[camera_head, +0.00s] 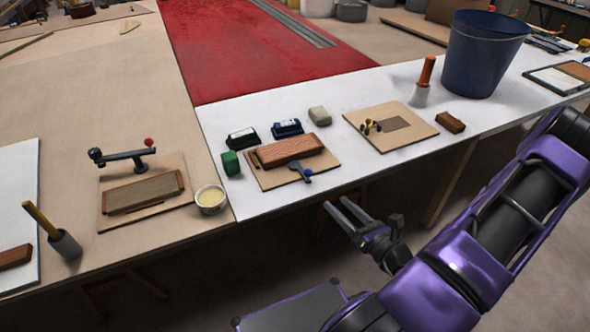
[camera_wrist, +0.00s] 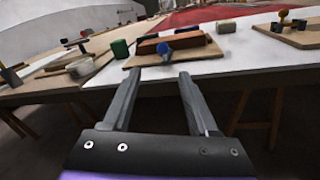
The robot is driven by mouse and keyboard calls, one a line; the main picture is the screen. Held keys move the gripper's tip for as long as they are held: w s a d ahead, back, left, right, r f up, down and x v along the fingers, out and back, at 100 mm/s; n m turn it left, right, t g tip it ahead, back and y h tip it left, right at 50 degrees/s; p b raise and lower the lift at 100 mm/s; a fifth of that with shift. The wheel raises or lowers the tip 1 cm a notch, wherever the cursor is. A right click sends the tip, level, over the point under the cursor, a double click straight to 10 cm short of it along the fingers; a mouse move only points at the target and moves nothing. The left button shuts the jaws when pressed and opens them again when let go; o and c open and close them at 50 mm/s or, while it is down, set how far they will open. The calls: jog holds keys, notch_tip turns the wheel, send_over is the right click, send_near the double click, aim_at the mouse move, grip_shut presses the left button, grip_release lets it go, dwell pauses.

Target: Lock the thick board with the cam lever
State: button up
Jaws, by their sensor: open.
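The thick reddish-brown board (camera_head: 289,150) lies on a small wooden base (camera_head: 327,165) on the white bench top. A cam lever (camera_head: 302,171) with a blue end stands at the front of that base, next to the board. In the wrist view the board (camera_wrist: 180,46) lies ahead, and the blue part of the lever (camera_wrist: 166,53) shows in front of it. Whether the lever presses on the board cannot be told. My gripper (camera_head: 342,214) is open and empty, in front of the bench edge. It also shows in the wrist view (camera_wrist: 159,80), fingers apart.
Left of the base are a green block (camera_head: 230,163) and a bowl (camera_head: 211,199). Behind it lie a black box (camera_head: 242,138) and a blue one (camera_head: 287,128). Other fixtures (camera_head: 145,205) (camera_head: 391,126) stand either side. A blue bucket (camera_head: 483,55) stands far right.

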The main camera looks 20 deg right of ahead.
aim_at(302, 173)
jog(key=x, duration=0.5)
jog(key=b+x, duration=0.1)
jog(key=x, duration=1.1)
jog(key=shift+w+d, duration=0.2)
jog(key=shift+d, duration=0.1)
grip_shut()
dwell(0.7)
